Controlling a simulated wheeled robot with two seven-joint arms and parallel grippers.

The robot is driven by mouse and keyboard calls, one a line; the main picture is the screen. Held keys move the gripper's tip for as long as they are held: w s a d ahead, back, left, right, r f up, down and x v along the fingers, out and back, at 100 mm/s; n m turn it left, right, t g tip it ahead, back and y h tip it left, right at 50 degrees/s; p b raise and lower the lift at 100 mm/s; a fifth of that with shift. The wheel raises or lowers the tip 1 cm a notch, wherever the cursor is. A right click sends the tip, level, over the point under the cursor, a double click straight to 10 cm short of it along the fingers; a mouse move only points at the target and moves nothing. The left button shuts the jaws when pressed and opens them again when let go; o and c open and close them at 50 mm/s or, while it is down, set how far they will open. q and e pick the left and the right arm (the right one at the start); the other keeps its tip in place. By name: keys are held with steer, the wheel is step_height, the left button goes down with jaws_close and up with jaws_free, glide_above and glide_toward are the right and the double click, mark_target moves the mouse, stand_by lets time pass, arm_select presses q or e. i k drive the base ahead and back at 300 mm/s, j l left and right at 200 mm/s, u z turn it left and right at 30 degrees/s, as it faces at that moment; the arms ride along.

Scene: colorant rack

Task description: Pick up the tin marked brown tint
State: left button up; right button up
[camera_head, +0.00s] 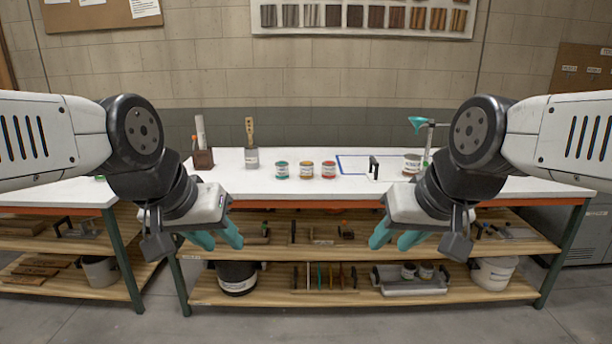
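Three small tins stand in a row on the white bench top: one teal (282,170), one with a yellow-orange band (307,170), one red (328,170). A larger tin (412,164) with a pale label stands further right. The labels are too small to read, so I cannot tell which tin is marked brown tint. My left gripper (222,240) and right gripper (395,240) are open and empty, in front of the bench and apart from all tins.
The white bench top (225,182) is clear along its front. A brush in a pot (251,156), a dark wooden block (203,158), a blue outline with a black handle (374,167) and a teal-headed stand (428,140) are on it. Buckets (494,273) (237,279) stand on the bottom shelf.

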mark_target(412, 162)
steer(key=z, duration=0.75)
steer(key=i+j, duration=0.2)
steer(key=i, duration=0.25)
steer(key=i+j, duration=0.25)
steer(key=i, duration=0.2)
steer(key=i+j, duration=0.2)
steer(key=i, duration=0.25)
steer(key=i+j, duration=0.2)
steer(key=i, duration=0.25)
steer(key=i+j+u, duration=0.1)
steer(key=i+j, duration=0.15)
steer(key=i, duration=0.2)
steer(key=i+j, duration=0.2)
steer(key=i, duration=0.25)
